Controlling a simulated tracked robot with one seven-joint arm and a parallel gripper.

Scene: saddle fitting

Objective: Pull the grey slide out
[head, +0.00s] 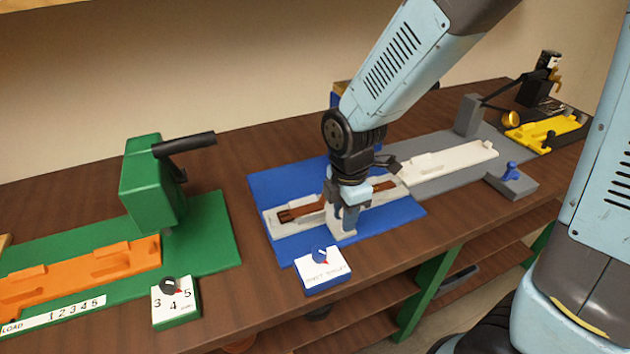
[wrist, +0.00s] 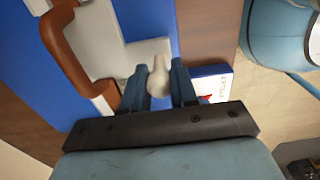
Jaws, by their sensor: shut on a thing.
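A light grey slide (head: 288,224) lies along the blue baseplate (head: 275,188) in the head view, with a brown piece (head: 302,212) in its channel. In the wrist view its pale plate (wrist: 100,38) and the curved brown piece (wrist: 62,50) show on the left. My gripper (head: 347,218) points down over the right part of the slide, at its near side. In the wrist view its two blue fingers (wrist: 158,72) are shut on a pale rounded knob (wrist: 159,82). The knob sits beside the pale plate; its join to the slide is hard to see.
A dial box (head: 323,272) stands at the blue plate's near edge. A green station (head: 150,185) with an orange slide (head: 90,268) is left. A whitish slide (head: 450,160) on a grey plate (head: 410,191) is right, near a yellow piece (head: 545,131). Bare wood lies in front.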

